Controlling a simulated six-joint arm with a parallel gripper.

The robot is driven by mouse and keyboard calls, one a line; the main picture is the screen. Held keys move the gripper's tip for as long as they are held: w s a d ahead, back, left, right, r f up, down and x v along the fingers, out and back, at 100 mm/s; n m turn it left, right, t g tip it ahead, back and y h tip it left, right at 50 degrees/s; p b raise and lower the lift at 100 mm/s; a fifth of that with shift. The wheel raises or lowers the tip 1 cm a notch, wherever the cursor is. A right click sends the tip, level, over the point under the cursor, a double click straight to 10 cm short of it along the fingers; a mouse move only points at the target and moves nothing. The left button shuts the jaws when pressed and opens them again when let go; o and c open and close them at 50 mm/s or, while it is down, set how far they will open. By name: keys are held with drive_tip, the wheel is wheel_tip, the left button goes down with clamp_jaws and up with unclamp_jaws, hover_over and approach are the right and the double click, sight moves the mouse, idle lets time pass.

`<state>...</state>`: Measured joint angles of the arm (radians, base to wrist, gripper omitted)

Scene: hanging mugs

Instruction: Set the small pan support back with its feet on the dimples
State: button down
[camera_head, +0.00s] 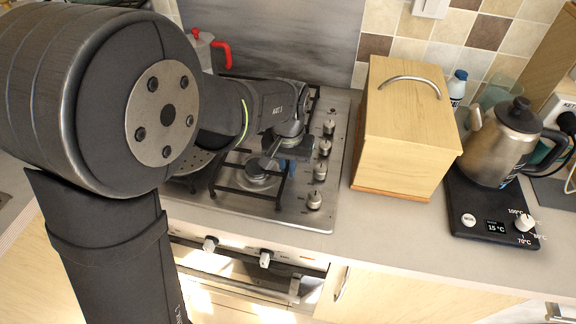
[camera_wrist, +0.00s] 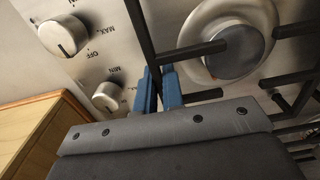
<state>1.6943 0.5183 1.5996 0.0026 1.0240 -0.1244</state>
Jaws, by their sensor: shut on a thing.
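The small pan support (camera_head: 236,191) is a black bar frame at the front right of the steel hob (camera_head: 318,215), around a round burner (camera_head: 256,178). My gripper (camera_head: 287,165) is over its right side, with blue fingers pointing down. In the wrist view, my gripper (camera_wrist: 161,88) is shut on a black bar of the support (camera_wrist: 148,45). Another bar of it reaches over the burner (camera_wrist: 232,50). I cannot tell whether the feet touch the hob. The dimples are not visible, and my arm hides the rear of the support.
A row of knobs (camera_head: 320,171) stands close to the right of my gripper. Further right are a wooden bread box (camera_head: 405,130) and a kettle (camera_head: 507,140) on a black base. A moka pot with a red handle (camera_head: 222,50) stands at the back left.

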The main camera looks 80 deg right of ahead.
drive_tip(key=shift+f, duration=0.25)
drive_tip(key=c, duration=1.1)
unclamp_jaws()
drive_tip(key=shift+c, duration=0.2)
wheel_tip(320, 180, up, 17)
drive_tip(key=shift+r, duration=0.2)
drive_tip(key=shift+f, duration=0.15)
wheel_tip(320, 180, down, 17)
drive_tip(key=shift+f, duration=0.1)
idle(0.3)
drive_tip(key=shift+r, duration=0.25)
